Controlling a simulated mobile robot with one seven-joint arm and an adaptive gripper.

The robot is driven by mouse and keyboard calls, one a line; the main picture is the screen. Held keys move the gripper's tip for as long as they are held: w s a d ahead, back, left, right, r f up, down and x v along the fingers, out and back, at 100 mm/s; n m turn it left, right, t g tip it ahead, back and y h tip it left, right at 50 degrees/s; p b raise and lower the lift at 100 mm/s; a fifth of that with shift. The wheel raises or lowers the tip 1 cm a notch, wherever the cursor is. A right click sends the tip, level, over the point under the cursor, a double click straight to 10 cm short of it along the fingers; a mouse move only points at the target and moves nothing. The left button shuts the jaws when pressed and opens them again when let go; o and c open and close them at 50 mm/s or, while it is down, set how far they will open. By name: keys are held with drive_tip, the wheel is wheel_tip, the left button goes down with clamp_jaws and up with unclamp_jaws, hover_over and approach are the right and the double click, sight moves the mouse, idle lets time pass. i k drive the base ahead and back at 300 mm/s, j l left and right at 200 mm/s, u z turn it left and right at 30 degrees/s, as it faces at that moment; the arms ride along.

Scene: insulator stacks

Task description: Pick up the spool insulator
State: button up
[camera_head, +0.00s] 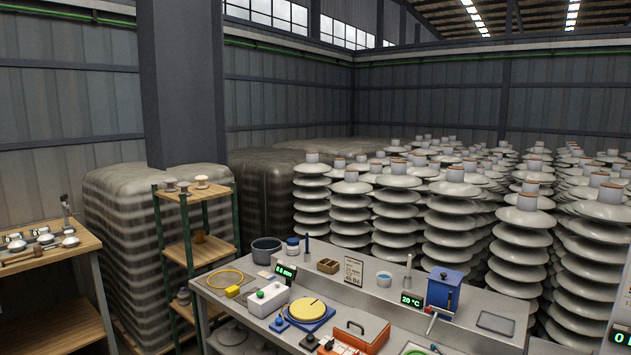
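I cannot tell for certain which piece is the spool insulator. Small spool-like pieces stand on the top board of a green-posted wooden shelf at centre left: a pale one (170,184), another pale one (183,187) and a cream one with a brownish top (201,181). My gripper is not in view.
A grey workbench (480,345) in front holds a yellow disc (306,309), a blue box (443,289), an orange-red tray (358,334) and other tools. A wooden table (80,243) with small parts stands at left. Tall insulator stacks (455,215) fill the right; wrapped pallets (120,240) stand behind the shelf.

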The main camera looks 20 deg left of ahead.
sight(170, 181)
drive_tip(key=u, duration=1.8)
drive_tip(key=i+j+u, duration=0.3)
drive_tip(key=i, duration=0.35)
drive_tip(key=i+u, duration=0.3)
drive_tip(key=i, duration=2.15)
drive_tip(key=i+j+z, duration=0.15)
drive_tip(key=i, duration=0.45)
drive_tip(key=i+j+z, duration=0.1)
drive_tip(key=i+z, duration=0.3)
drive_tip(key=i+j+z, duration=0.15)
drive_tip(key=i+z, duration=0.2)
drive_tip(key=i+j+z, duration=0.25)
drive_tip(key=z, duration=0.15)
drive_tip(key=i+j+z, duration=0.35)
drive_tip(key=k+j, duration=0.05)
drive_tip(key=k, duration=0.05)
